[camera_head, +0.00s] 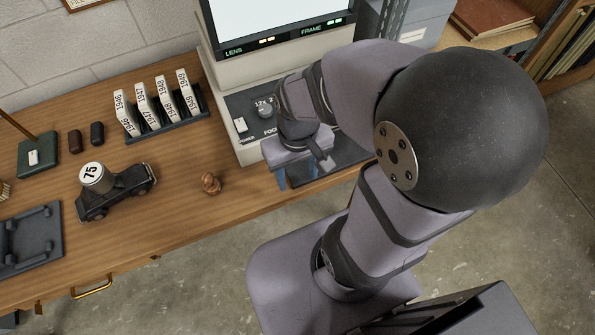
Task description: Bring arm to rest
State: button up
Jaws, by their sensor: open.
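My gripper (298,178) is at the front of the microfilm reader (228,95), low over its base near the desk's front edge. Its fingers point down and are apart, and I see nothing between them. I cannot tell whether the fingers touch the reader's base. My arm is bent, with its large dark elbow joint at the upper right, and it hides part of the reader and its base.
On the wooden desk (180,215) stand a rack of numbered boxes (180,128), a dark wheeled holder (122,195) with a roll marked 75 (96,178), a small brown knob (211,183), a green box (38,155) and a dark tray (32,238). Concrete floor (190,290) lies in front.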

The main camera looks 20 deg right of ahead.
notch_tip(320, 180, up, 7)
jog(key=p, duration=0.6)
jog(key=shift+p, duration=0.4)
jog(key=shift+f, duration=0.1)
dwell(0.5)
